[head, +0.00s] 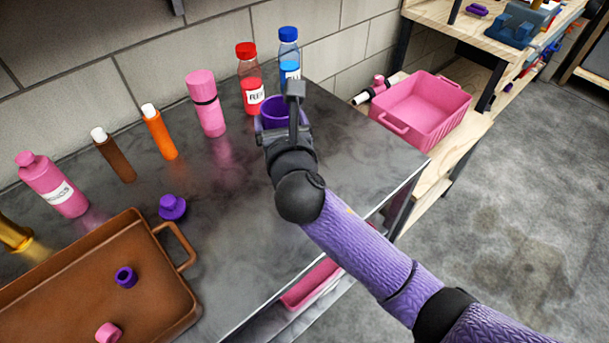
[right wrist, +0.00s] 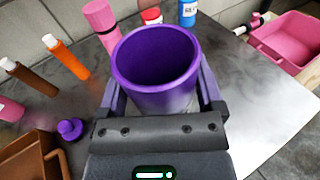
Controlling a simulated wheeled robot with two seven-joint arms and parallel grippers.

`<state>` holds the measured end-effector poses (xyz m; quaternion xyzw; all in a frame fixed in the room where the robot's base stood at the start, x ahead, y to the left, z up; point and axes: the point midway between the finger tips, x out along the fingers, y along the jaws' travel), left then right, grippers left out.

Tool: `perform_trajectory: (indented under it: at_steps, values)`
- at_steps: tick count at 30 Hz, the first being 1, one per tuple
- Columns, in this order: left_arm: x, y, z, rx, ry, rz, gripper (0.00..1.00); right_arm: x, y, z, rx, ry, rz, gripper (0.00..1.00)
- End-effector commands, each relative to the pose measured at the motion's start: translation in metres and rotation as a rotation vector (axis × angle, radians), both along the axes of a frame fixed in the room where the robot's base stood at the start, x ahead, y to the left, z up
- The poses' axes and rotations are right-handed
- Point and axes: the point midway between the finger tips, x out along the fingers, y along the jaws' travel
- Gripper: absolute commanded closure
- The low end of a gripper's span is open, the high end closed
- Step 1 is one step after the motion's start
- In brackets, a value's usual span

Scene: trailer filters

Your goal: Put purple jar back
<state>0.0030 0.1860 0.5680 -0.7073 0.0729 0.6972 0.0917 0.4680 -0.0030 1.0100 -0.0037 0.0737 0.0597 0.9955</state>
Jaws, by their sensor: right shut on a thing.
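The purple jar (right wrist: 160,88) is open at the top and looks empty in the right wrist view. It sits upright between the two fingers of my right gripper (head: 287,120), which is shut on it. In the head view the jar (head: 272,113) is partly hidden behind the gripper, near the far right of the metal table, in front of the red bottle. I cannot tell whether its base touches the table. A purple knobbed lid (head: 172,207) lies on the table near the brown tray. My left gripper is not in view.
Along the wall stand a pink flask (head: 207,108), a red-capped bottle (head: 250,80), a blue-capped bottle (head: 289,55), orange (head: 160,134) and brown (head: 114,157) tubes and a pink bottle (head: 52,186). A brown tray (head: 185,305) is front left. A pink bin (head: 425,110) sits right.

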Motion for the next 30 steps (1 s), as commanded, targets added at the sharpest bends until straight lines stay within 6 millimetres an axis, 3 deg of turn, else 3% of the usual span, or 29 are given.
perform_trajectory:
  at_steps: [4,10,14,19,29,30]
  values:
    - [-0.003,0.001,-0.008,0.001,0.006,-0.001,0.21,0.002,0.003,-0.010,0.001,0.001,0.003,0.78]
    - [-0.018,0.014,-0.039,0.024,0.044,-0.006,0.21,0.001,0.003,-0.063,0.002,0.006,0.004,0.78]
    - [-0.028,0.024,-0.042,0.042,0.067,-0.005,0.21,0.001,0.002,-0.071,0.000,0.002,0.002,0.78]
    - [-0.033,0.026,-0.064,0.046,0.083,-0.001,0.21,0.001,0.003,-0.104,0.002,0.005,0.004,0.78]
    - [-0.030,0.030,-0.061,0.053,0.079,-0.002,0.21,0.001,0.002,-0.103,-0.001,0.001,0.003,0.78]
    - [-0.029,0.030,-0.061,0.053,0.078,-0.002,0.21,0.001,0.002,-0.103,-0.001,0.001,0.003,0.08]
